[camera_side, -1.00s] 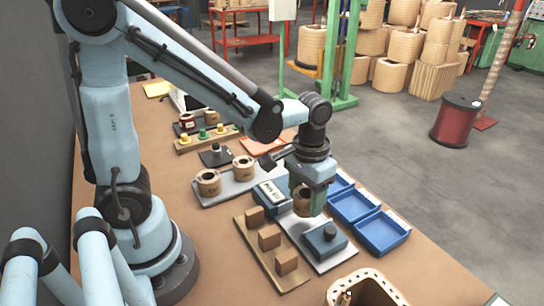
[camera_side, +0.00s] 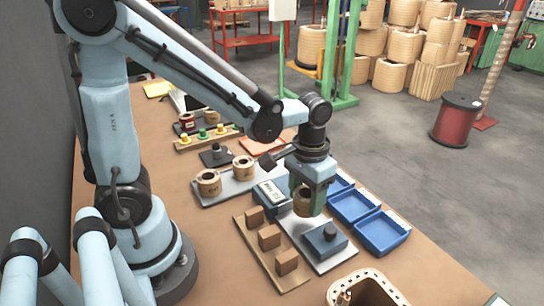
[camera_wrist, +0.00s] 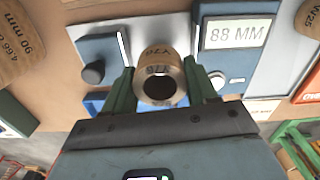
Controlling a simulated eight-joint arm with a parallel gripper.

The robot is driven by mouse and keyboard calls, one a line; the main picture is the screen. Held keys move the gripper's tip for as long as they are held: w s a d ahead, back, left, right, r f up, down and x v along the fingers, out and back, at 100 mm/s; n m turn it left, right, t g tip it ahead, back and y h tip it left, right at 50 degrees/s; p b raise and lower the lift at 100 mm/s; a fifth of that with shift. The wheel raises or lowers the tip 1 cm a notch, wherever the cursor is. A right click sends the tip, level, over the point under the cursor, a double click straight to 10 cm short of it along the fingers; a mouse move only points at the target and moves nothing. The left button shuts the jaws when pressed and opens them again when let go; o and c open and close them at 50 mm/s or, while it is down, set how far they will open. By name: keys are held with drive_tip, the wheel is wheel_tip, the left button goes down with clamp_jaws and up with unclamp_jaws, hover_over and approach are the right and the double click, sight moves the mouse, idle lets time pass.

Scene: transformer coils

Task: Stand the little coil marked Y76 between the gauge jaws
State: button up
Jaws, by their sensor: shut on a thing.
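The little tan coil (camera_side: 302,204) is held in my gripper (camera_side: 311,197). In the wrist view the coil (camera_wrist: 159,73) shows the mark Y76 and a dark bore facing the camera. The green fingers of my gripper (camera_wrist: 158,68) are shut on its two sides. The gauge has a display block (camera_side: 270,194) reading 88 MM in the wrist view (camera_wrist: 234,33) and a knobbed block (camera_side: 325,241). The coil is over the pale strip (camera_side: 301,226) between these blocks, with a jaw face on either side. I cannot tell whether its base touches the plate.
Two tan coils (camera_side: 209,183) (camera_side: 244,168) stand on a grey plate behind the gauge. A wooden rack with brown blocks (camera_side: 269,238) lies left of it. Blue trays (camera_side: 382,233) lie to the right.

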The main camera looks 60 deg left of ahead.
drive_tip(key=shift+f, duration=0.2)
drive_tip(key=shift+f, duration=1.5)
drive_tip(key=o, duration=1.3)
drive_tip(key=shift+c, duration=1.3)
drive_tip(key=shift+o, duration=0.9)
drive_tip(key=shift+r, duration=0.65)
drive_tip(key=shift+o, duration=0.8)
drive_tip(key=shift+r, duration=3.35)
